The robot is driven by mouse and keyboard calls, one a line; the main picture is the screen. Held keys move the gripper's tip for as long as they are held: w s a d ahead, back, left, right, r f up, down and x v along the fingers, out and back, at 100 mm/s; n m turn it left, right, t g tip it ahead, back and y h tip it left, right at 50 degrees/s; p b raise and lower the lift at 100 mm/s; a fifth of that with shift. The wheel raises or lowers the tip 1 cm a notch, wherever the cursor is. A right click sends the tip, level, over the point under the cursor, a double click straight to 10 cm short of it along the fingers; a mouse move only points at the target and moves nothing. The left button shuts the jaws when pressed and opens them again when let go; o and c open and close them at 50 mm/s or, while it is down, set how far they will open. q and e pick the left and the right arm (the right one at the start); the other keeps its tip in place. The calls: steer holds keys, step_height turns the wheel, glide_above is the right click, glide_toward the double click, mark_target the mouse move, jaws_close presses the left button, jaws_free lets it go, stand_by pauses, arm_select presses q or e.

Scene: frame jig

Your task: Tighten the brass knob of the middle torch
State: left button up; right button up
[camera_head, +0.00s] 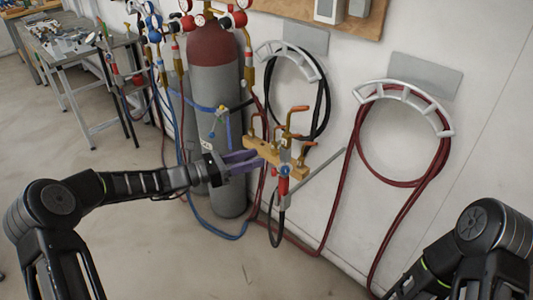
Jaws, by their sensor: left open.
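A short wooden bar (262,151) juts out by the wall and holds several torches with bent brass or copper tips. The middle torch (292,122) has the tallest, orange-coloured tip. Below the bar hangs a red fitting (283,186) with a small blue part above it, and a black hose runs down from it. I cannot make out which small part is the brass knob. My left gripper (258,161) has purple fingers and is open, just left of and partly in front of the bar. I cannot tell whether it touches anything. My right gripper is out of view.
A tall grey gas cylinder (213,80) with a maroon top stands behind my left gripper. A black hose coil (325,95) and a red hose coil (362,150) hang on the wall. Blue and red hoses trail on the floor. A workbench (75,50) stands back left.

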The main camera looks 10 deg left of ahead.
mark_target(275, 153)
arm_select(q)
steer(key=x, duration=0.5)
steer(key=shift+a+p, duration=0.1)
steer(key=shift+p, duration=0.25)
steer(key=shift+c, duration=0.2)
jaws_close()
